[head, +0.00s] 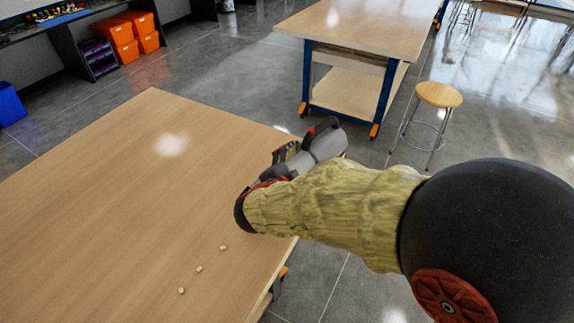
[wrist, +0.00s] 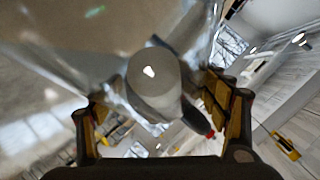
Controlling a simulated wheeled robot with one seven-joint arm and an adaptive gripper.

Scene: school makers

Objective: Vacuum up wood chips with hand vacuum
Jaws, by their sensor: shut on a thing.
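My gripper (wrist: 165,125) is shut on the hand vacuum (wrist: 153,78), with a finger on each side of its grey body in the wrist view. In the head view the grey vacuum (head: 325,142) with a red part shows beyond my arm, at the right edge of the near wooden table. Much of the vacuum is hidden by my wrist there, and its nozzle cannot be made out. Several small pale wood chips lie on the tabletop; three show clearly, one (head: 223,247) near my wrist, one (head: 199,268) further left and one (head: 182,290) nearest.
The near wooden table (head: 110,190) is otherwise bare. A second workbench (head: 365,30) stands beyond, with a round stool (head: 439,95) to its right. Orange bins (head: 118,32) and a blue bin (head: 10,104) are at the far left. Grey floor lies between.

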